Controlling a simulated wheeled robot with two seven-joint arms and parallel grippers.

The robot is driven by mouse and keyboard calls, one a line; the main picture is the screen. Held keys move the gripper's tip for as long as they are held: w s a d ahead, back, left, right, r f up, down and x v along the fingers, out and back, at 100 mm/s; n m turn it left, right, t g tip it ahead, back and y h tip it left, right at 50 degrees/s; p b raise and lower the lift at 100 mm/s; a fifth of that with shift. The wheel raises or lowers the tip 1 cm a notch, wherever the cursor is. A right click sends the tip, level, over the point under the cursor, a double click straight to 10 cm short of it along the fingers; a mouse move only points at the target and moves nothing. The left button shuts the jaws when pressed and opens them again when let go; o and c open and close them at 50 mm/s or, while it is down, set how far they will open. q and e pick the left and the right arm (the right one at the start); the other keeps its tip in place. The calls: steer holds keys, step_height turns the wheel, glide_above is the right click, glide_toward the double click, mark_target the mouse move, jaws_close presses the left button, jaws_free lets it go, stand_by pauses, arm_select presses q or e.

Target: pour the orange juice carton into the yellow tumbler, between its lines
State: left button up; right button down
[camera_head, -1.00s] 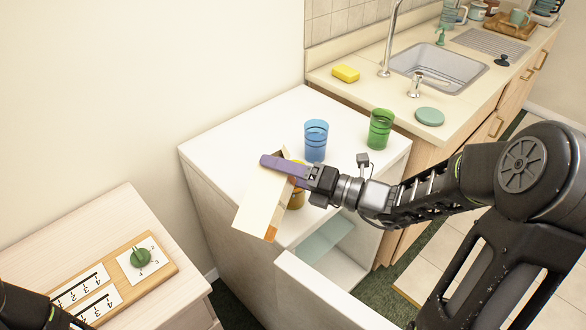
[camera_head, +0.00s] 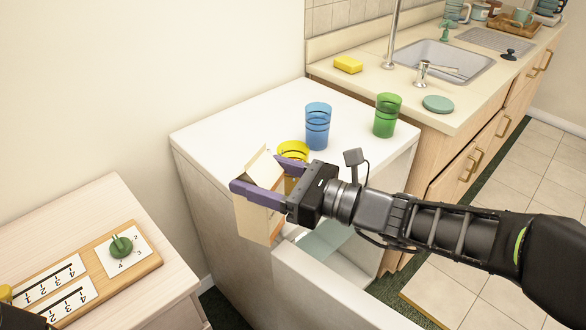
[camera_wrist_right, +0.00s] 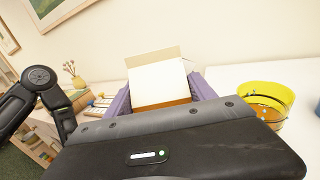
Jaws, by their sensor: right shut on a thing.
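My right gripper (camera_head: 262,178) is shut on the orange juice carton (camera_head: 257,222), a pale box with an orange lower part. The carton is near upright at the front edge of the white cabinet. In the right wrist view its pale panel (camera_wrist_right: 158,82) stands between the purple fingers. The yellow tumbler (camera_head: 293,150) stands just behind the gripper, its lower part hidden. In the right wrist view the tumbler (camera_wrist_right: 266,97) is at the right, apart from the carton, with dark lines and some orange juice inside. My left gripper is not seen; only dark arm parts show.
A blue tumbler (camera_head: 317,126) and a green tumbler (camera_head: 386,115) stand behind on the white cabinet top (camera_head: 225,124). An open drawer (camera_head: 335,290) juts out in front. A wooden board with cards and a green knob (camera_head: 121,245) lies on the left table.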

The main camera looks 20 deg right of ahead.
mark_target(255, 154)
arm_select(q)
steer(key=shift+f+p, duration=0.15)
steer(key=shift+p, duration=0.25)
arm_select(e)
steer(key=shift+s+a+r, duration=0.1)
steer(key=shift+r, duration=0.05)
